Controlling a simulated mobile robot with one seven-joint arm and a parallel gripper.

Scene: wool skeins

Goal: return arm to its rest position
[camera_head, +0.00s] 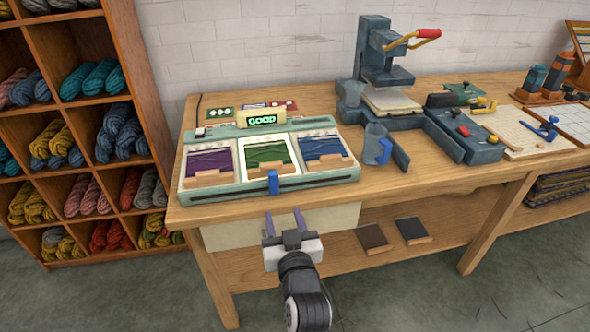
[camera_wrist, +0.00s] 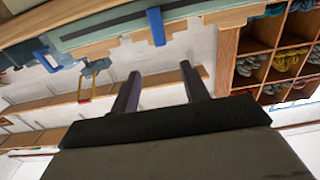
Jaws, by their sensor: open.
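My gripper (camera_head: 285,222) is in front of the workbench (camera_head: 420,195), at its front edge and below the tray device. Its two fingers are apart with nothing between them. In the wrist view my gripper (camera_wrist: 158,82) also shows open and empty, with the bench edge and a blue tab (camera_wrist: 156,27) beyond the fingers. My arm reaches up from the bottom of the head view.
A clear jug (camera_head: 376,143) is nearby. Wool shelves (camera_head: 140,90) stand at left.

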